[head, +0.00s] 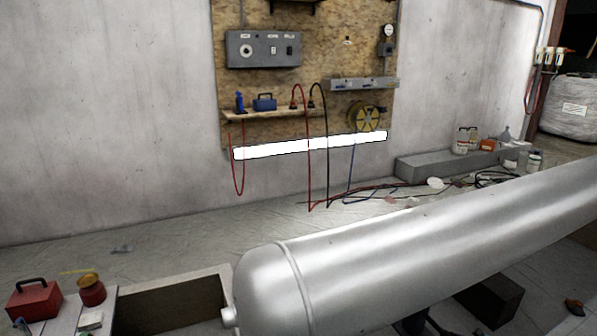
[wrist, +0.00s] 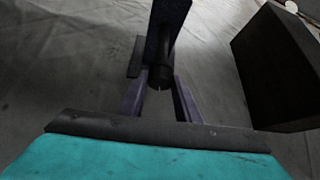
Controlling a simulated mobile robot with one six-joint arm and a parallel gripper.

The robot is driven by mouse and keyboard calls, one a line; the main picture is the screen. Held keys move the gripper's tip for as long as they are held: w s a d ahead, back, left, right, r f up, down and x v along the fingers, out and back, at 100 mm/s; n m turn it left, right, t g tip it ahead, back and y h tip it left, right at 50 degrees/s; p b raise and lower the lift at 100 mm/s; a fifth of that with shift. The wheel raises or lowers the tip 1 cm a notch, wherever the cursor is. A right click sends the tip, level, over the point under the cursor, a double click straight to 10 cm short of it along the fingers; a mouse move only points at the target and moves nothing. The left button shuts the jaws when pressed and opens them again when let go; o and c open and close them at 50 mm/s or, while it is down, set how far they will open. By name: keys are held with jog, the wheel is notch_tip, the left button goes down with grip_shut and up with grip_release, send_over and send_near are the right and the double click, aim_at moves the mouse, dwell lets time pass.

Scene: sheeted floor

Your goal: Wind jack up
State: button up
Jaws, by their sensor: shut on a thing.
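In the wrist view my gripper (wrist: 160,84) points away from the camera, its two fingers on either side of a round black knob or handle end (wrist: 160,74). It is shut on this handle. Behind the handle rises a dark blue upright post (wrist: 173,14), which appears to be the jack; a flat dark piece (wrist: 135,57) shows beside its lower part. The top of the post is out of frame. In the head view a large silver tank (head: 420,240) lies across the right side. My gripper does not show in the head view, and the jack cannot be made out clearly there.
A dark block (wrist: 275,65) stands close on the right in the wrist view. In the head view a dark block (head: 490,301) sits under the tank. A red toolbox (head: 34,300) is at lower left. Hoses (head: 375,192) lie on the floor near the wall.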

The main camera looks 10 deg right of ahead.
jog(key=shift+a+f+m+y+p, duration=0.15)
jog(key=shift+a+m+y+p, duration=0.25)
jog(key=shift+p, duration=1.3)
jog(key=shift+f+y, duration=0.1)
jog(key=shift+y, duration=0.2)
jog(key=o, duration=0.8)
jog(key=shift+o, duration=0.8)
jog(key=shift+d, duration=0.3)
jog(key=shift+d, duration=0.1)
jog(key=n+h+b, duration=0.1)
jog(key=h+b, duration=0.1)
jog(key=b, duration=0.2)
jog(key=shift+a, duration=0.2)
